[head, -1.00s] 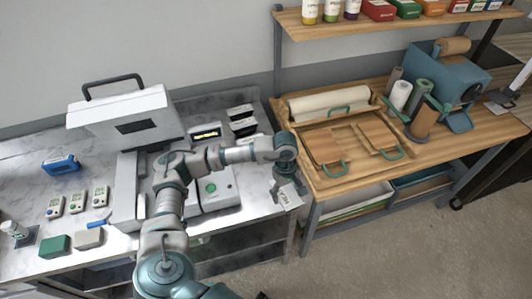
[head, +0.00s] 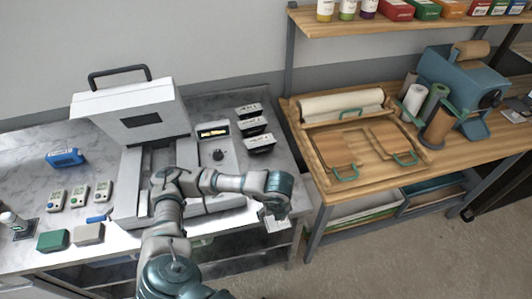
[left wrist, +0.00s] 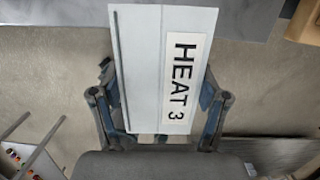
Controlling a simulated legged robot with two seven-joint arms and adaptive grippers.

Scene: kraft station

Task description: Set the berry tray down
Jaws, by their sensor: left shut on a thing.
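My left gripper (head: 268,212) hangs at the front right edge of the marble counter in the head view. It is shut on a pale, flat-faced thing labelled HEAT 3 (head: 279,225). In the left wrist view this thing (left wrist: 140,75) sits between the two fingers (left wrist: 160,115), with its white label facing the camera. Whether it is the berry tray cannot be told, and no berries show. Three dark trays with white labels (head: 254,127) stand in a row at the back right of the counter. My right gripper is in neither view.
A grey machine with a raised lid (head: 130,108) stands on the marble counter (head: 25,165), beside a unit with a lit display (head: 213,131). Small handheld devices (head: 78,193) lie at left. A wooden bench (head: 320,185) with boards and rolls adjoins at right.

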